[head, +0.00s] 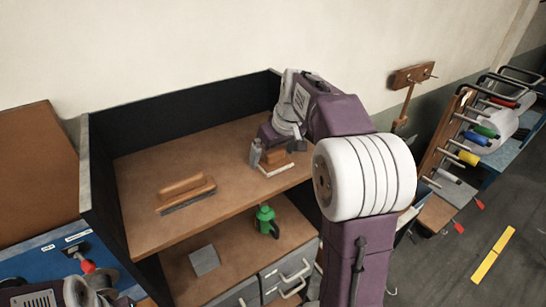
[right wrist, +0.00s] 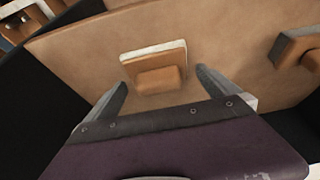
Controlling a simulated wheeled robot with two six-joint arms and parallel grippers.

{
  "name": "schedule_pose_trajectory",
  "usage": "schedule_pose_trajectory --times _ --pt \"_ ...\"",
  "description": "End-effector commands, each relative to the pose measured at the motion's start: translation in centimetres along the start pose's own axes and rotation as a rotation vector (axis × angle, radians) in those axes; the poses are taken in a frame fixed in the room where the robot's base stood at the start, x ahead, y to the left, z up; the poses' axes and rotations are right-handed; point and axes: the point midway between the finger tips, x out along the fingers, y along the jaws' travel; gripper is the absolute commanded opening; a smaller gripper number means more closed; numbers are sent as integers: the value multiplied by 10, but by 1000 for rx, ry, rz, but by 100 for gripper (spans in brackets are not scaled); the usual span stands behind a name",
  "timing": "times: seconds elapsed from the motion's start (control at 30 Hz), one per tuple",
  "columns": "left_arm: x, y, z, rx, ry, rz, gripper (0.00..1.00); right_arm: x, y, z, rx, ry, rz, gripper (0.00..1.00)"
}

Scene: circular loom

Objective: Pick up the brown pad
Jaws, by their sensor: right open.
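A brown block on a flat pale base, which looks like the brown pad (head: 273,157), lies on the upper wooden shelf under my right gripper (head: 277,149). In the right wrist view the brown pad (right wrist: 158,81) shows in front of and between the fingertips of my right gripper (right wrist: 161,78). The fingers are open, one on each side of it, with gaps visible; its height below the tips is hard to tell. In the head view the gripper partly hides the block. Only parts of my left arm show at the lower left; its gripper is out of sight.
A longer brown-handled tool (head: 186,190) with a grey base lies left on the same shelf. Dark panels (head: 180,105) close the back and left. The shelf between the tools is clear.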

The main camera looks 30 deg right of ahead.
Motion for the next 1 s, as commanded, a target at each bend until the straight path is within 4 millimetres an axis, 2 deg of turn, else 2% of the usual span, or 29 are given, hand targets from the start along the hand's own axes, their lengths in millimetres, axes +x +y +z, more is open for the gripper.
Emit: schedule_pose_trajectory --times 0.23,0.27,0.47,0.77,0.87,1.0 --pt "-1 0 0 0 -1 0 36 5 0 0 0 1 1 100" --pt "-1 0 0 0 -1 0 36 5 0 0 0 1 1 94" --pt "0 0 0 0 -1 0 36 5 0 0 0 0 1 39" --pt "0 0 0 0 0 0 36 1 0 -2 -1 2 1 39" --pt "2 0 0 0 -1 0 36 -10 0 -7 -2 3 2 39" --pt "2 0 1 0 -1 0 36 -38 1 -19 -1 5 3 39"
